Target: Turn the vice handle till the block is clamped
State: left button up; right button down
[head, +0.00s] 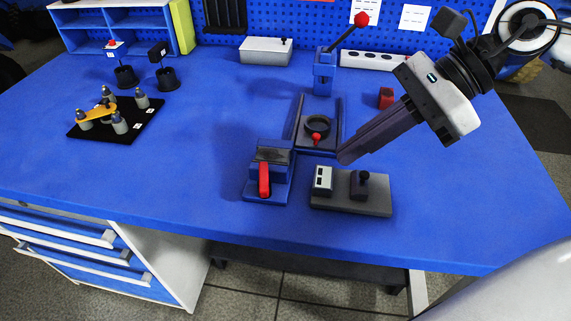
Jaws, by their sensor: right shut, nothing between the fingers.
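A small blue vice (283,188) with dark jaws stands near the front middle of the bench in the head view. Its red handle (264,180) hangs down at the front. A dark shape (273,155) shows at the top of the jaws; I cannot tell whether it is the block or whether it is gripped. My right gripper (345,157) reaches in from the upper right. Its dark fingers are together and empty, with the tips to the right of the vice, apart from the handle. My left gripper is not in view.
A grey plate (340,203) with a white switch box (323,178) and dark knob (361,184) lies below the fingertips. A blue lever press (323,77) stands behind. A small red block (386,97) lies right.

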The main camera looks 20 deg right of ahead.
aim_at(269, 189)
jog(key=x, duration=0.3)
jog(key=shift+s, duration=0.1)
jog(key=shift+a+p, duration=0.15)
jog(key=shift+p, duration=0.35)
jog(key=shift+w+a+f+p, duration=0.25)
jog(key=shift+a+f+p, duration=0.1)
jog(key=shift+f+p, duration=0.05)
jog(key=shift+w+a+f+p, duration=0.2)
jog(key=shift+a+f+p, duration=0.1)
jog(key=shift+a+f, duration=0.15)
jog(key=a, duration=0.1)
jog(key=w+a+f, duration=0.1)
jog(key=a+p, duration=0.1)
jog(key=shift+w+a+f, duration=0.25)
jog(key=shift+a, duration=0.15)
jog(key=shift+w+a+f, duration=0.15)
jog(key=shift+w+a, duration=0.1)
jog(key=shift+a, duration=0.4)
jog(key=shift+a, duration=0.15)
